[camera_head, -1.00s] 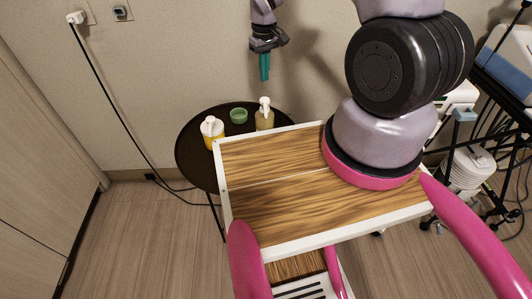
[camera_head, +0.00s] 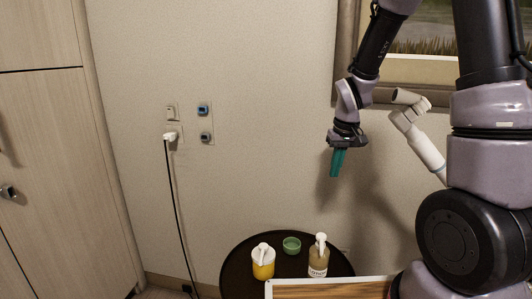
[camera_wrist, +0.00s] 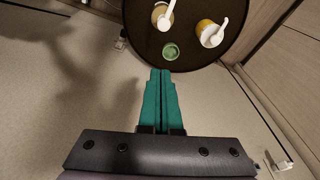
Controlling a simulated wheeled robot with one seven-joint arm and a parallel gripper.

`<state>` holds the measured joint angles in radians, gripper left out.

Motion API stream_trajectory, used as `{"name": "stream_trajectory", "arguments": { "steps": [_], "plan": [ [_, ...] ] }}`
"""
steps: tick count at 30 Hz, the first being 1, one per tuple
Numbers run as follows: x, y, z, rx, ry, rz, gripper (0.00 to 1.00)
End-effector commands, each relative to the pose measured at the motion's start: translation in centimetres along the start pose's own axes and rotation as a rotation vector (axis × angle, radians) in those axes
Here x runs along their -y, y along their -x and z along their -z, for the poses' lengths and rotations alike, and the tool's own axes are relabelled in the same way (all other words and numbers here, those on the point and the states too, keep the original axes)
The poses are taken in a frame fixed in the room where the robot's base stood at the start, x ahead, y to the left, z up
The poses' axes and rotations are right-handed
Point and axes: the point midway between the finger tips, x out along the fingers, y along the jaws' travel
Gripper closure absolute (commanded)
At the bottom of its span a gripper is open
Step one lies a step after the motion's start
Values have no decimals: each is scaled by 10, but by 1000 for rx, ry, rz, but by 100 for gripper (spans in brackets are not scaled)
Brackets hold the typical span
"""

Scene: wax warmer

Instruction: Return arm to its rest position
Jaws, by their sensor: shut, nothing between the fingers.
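My gripper (camera_head: 337,164) hangs in the air in front of the wall, pointing down. Its green fingers are together with nothing between them. In the wrist view the shut fingers (camera_wrist: 160,75) point toward the round dark table, with the small green bowl (camera_wrist: 171,51) just past their tips in the picture. In the head view my gripper is well above the table and apart from everything on it. My arm rises from the gripper to the upper right.
On the round dark table (camera_head: 236,276) stand a yellow container with a white top (camera_head: 263,264), the green bowl (camera_head: 292,245) and a pump bottle (camera_head: 318,260). A plugged-in cord (camera_head: 175,200) hangs on the wall. A cabinet (camera_head: 50,150) is at left, a framed window (camera_head: 430,65) at upper right.

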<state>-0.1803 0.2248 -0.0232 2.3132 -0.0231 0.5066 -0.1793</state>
Motion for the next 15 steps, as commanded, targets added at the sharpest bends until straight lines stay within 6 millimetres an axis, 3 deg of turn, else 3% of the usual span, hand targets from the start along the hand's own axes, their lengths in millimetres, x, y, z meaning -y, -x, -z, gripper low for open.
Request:
{"name": "stream_trajectory", "arguments": {
  "steps": [1, 6, 15],
  "plan": [
    [-2, 24, 0, -35, -31, 7, 100],
    [-8, 90, -12, -121, -132, 32, 100],
    [-12, 189, -57, -275, -296, 89, 100]
  ]
}}
